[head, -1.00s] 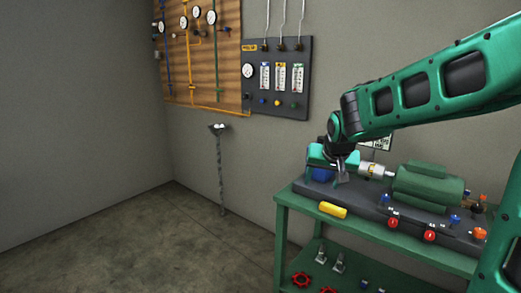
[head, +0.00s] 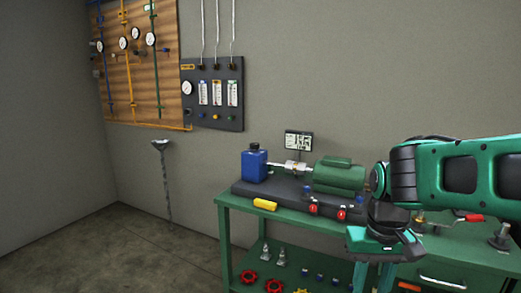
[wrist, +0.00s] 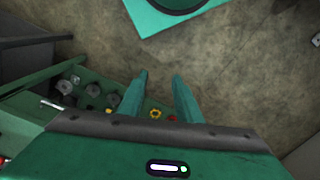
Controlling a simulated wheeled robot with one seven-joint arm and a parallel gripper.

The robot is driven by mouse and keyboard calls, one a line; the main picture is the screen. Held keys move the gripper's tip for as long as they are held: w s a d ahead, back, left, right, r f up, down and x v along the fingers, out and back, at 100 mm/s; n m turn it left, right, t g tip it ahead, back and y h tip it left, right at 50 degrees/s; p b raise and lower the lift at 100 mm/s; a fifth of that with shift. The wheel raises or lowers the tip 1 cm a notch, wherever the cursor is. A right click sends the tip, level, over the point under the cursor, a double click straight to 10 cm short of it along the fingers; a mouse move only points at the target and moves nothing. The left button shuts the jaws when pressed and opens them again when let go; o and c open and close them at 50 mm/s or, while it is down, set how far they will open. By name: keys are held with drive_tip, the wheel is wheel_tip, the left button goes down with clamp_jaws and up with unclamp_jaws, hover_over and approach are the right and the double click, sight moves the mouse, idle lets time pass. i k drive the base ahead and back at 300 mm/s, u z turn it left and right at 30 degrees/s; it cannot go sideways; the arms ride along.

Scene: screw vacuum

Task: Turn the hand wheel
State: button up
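Two red hand wheels, one at the far left (head: 248,276) and one beside it (head: 274,285), lie on the lower shelf of the green bench in the head view. A yellow wheel (head: 301,291) is cut off by the bottom edge. The wrist view shows a yellow wheel (wrist: 155,114) and a small red part (wrist: 172,118) beyond the gap between my fingers. I cannot tell which wheel the task means. My gripper (wrist: 160,77) is open and empty, apart from the wheels. In the head view my gripper (head: 374,277) points down in front of the bench.
The green bench (head: 232,205) carries a blue container (head: 255,166), a green motor (head: 339,175) and red and blue knobs. A gauge panel (head: 212,95) and a wooden pipe board (head: 135,65) hang on the wall. The floor at left is clear.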

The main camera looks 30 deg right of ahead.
sight(254, 145)
drive_tip(key=z, duration=0.35)
drive_tip(key=i, duration=1.45)
drive_tip(key=u, duration=0.35)
